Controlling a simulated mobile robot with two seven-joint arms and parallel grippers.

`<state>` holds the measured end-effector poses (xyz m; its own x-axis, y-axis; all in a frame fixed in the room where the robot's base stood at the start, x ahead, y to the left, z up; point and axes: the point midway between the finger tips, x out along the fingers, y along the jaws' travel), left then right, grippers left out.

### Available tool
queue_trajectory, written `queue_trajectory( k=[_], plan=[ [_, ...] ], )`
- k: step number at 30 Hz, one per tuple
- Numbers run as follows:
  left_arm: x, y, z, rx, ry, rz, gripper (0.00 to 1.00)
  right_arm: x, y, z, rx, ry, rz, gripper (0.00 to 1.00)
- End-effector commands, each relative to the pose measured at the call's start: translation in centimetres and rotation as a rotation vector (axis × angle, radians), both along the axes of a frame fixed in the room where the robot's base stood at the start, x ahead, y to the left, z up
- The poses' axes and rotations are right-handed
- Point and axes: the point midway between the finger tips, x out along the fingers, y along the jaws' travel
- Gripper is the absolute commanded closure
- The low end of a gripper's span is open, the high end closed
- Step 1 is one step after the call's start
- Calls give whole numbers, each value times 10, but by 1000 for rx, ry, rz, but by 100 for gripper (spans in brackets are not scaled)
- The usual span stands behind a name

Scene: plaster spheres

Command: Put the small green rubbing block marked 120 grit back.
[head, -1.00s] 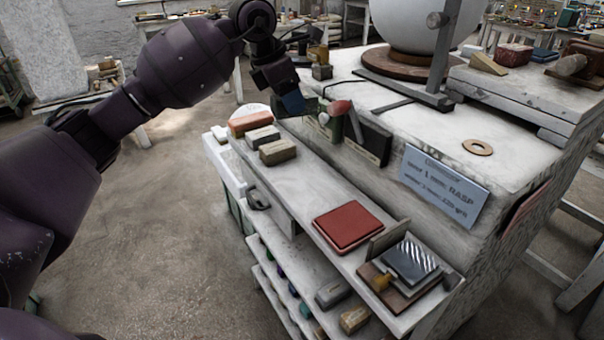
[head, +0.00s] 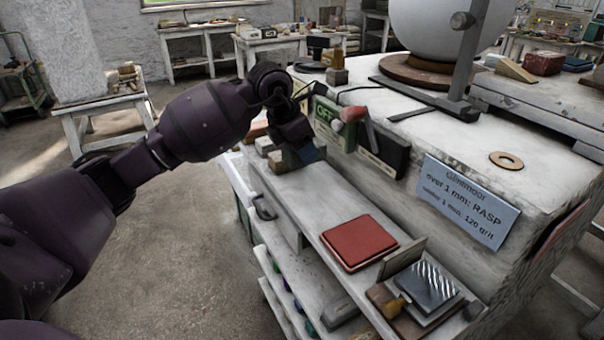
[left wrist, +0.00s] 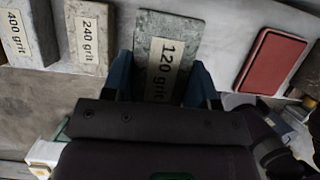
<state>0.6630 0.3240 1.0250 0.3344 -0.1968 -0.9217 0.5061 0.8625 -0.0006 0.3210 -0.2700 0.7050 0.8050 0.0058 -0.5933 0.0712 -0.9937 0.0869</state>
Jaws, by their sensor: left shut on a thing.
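The grey-green block marked 120 grit (left wrist: 167,42) is between the two blue fingers of my left gripper (left wrist: 160,82) in the left wrist view, label facing the camera. My left gripper is shut on it. In the head view my left gripper (head: 300,156) is low over the far left end of the white ledge (head: 310,200), and the arm largely hides the block. I cannot tell whether the block touches the ledge. It is beside the block marked 240 grit (left wrist: 89,36), with a narrow gap. The block marked 400 grit (left wrist: 28,32) is further left. My right gripper is out of view.
A red pad (head: 358,243) lies further along the ledge, with bare ledge between it and my gripper. A metal plate (head: 428,285) is at the near end. A sign (head: 467,203) hangs nearby.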

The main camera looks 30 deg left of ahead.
Motion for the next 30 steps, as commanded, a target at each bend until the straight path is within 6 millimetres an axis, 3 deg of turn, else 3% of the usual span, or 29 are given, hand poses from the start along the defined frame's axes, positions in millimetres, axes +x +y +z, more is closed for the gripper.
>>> queue_trajectory(
  k=[3,11,18,30],
  plan=[
    [0,0,-17,-1,0,0,78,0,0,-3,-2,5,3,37],
    [0,0,-31,-1,-2,-1,78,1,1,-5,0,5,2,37],
    [0,0,-64,-1,2,1,78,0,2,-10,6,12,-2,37],
    [0,0,-68,0,-2,-1,78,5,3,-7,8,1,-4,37]
  ],
)
